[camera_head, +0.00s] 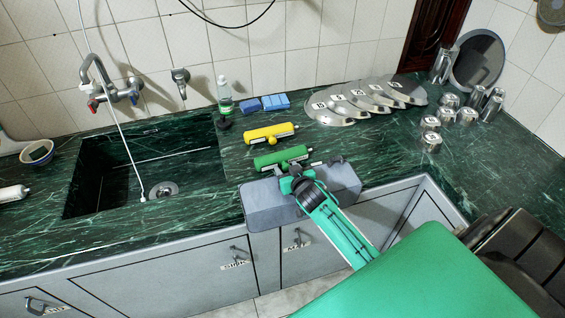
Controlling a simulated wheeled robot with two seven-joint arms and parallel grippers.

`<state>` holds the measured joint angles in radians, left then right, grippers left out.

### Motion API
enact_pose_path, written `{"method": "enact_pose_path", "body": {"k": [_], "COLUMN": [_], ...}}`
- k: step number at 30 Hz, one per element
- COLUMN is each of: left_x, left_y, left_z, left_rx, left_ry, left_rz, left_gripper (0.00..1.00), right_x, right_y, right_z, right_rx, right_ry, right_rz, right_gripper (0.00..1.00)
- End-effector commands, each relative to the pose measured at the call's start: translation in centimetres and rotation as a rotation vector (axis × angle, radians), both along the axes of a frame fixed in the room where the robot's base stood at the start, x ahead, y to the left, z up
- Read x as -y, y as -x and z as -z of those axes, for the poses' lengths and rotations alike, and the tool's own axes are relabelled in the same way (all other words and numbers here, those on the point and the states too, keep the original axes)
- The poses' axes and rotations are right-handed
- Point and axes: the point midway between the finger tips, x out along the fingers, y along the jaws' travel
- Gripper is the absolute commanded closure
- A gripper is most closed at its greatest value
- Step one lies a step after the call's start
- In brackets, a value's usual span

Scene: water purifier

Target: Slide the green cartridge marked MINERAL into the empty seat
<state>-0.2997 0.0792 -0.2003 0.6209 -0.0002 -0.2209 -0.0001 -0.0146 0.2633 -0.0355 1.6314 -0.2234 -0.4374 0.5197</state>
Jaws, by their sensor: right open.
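The green cartridge (278,158) lies on the dark green marble counter, near its front edge. It has a white label whose print is too small to read. My right gripper (300,172) is open, just in front of the green cartridge and above a grey box-like unit (262,209) at the counter's front edge. Whether the fingers touch the cartridge cannot be told. The gripper and arm cover the middle of the grey unit, and I cannot make out an empty seat in it. My left gripper is not in view.
A yellow cartridge (269,132) lies behind the green one. A sink (140,165) with a faucet (108,86) is at left. Blue sponges (275,102), a bottle (224,92), overlapping metal lids (330,112) and metal cups (431,142) stand toward the back and right.

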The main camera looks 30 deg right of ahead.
Motion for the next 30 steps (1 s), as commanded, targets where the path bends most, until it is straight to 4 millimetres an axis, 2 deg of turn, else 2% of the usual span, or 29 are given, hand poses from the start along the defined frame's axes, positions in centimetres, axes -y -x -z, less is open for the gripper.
{"method": "enact_pose_path", "body": {"k": [6,12,13,20,30], "left_x": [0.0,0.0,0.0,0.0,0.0], "left_y": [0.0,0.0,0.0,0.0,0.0], "left_z": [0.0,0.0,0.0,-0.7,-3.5], "left_rx": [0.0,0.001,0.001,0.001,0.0], "left_ry": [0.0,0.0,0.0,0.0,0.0], "left_rz": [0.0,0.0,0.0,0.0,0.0], "left_gripper": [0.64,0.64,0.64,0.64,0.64], "right_x": [0.0,0.0,0.0,0.0,0.0], "right_y": [0.0,0.0,0.0,0.0,0.0], "right_z": [0.0,0.0,0.0,-0.9,-3.7], "right_rx": [0.0,0.0,0.0,0.002,0.002], "right_ry": [0.0,0.0,0.0,-0.001,-0.001], "right_rz": [0.0,0.0,0.0,0.0,-0.001], "right_gripper": [0.55,0.94,0.97,0.97,0.97]}}
